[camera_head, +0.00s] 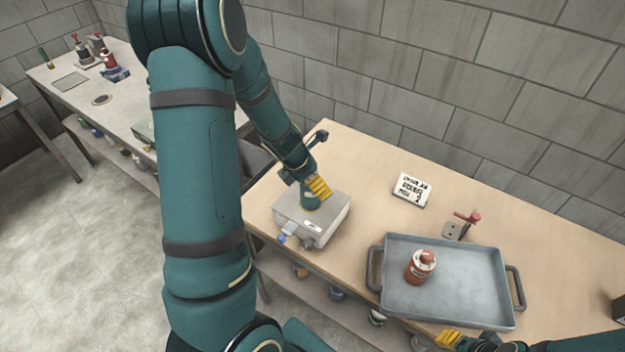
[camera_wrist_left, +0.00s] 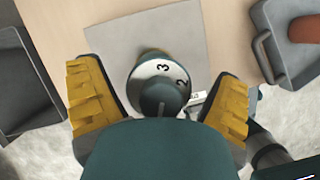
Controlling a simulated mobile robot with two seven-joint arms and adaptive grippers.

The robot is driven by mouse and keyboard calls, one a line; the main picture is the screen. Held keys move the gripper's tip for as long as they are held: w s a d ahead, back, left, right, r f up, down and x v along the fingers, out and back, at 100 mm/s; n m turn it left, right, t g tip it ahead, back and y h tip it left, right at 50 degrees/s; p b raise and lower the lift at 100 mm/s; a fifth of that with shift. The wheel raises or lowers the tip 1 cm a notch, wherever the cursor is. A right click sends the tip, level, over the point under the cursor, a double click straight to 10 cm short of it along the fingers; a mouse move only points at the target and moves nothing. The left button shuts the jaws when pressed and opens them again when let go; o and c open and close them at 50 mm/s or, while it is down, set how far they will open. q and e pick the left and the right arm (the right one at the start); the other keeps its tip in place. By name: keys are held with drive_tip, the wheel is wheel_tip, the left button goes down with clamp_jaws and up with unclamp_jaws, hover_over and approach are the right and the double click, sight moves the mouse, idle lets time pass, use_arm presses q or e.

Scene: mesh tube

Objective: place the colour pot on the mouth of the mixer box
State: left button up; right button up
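The mixer box (camera_head: 325,222) is a grey block on the wooden table, left of the tray; its top also shows in the left wrist view (camera_wrist_left: 110,42). A teal colour pot (camera_head: 309,201) stands on top of it, over where the mouth appears to be. In the left wrist view the pot (camera_wrist_left: 158,88) shows a white ring numbered 2 and 3. My left gripper (camera_head: 317,188) has its yellow fingers on either side of the pot, with gaps visible between fingers and pot. The mouth is mostly hidden under the pot. My right gripper (camera_head: 450,338) is partly seen at the bottom edge.
A grey tray (camera_head: 470,290) holds a red pot (camera_head: 420,268). A white sign (camera_head: 411,190) and a small red-handled fixture (camera_head: 462,225) stand behind it. Another bench (camera_head: 130,110) with several items is at the far left. The table between box and sign is clear.

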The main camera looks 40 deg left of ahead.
use_arm(q)
drive_tip(key=p+v, duration=0.7)
drive_tip(key=v, duration=0.5)
drive_tip(key=s+d+f+m+h, duration=0.1)
drive_tip(key=d+f+m, duration=0.4)
drive_tip(key=d+m, duration=0.4)
drive_tip(key=s+d+f+m+g+h, duration=0.1)
drive_tip(key=d+f+m, duration=0.4)
drive_tip(key=d+m, duration=0.5)
drive_tip(key=s+d+f+m+g, duration=0.1)
drive_tip(key=s+d+f+m, duration=0.2)
drive_tip(key=d+f+m, duration=0.3)
drive_tip(key=d+m, duration=0.3)
drive_tip(key=m, duration=0.3)
drive_tip(key=shift+d+h, duration=0.2)
drive_tip(key=shift+h, duration=0.2)
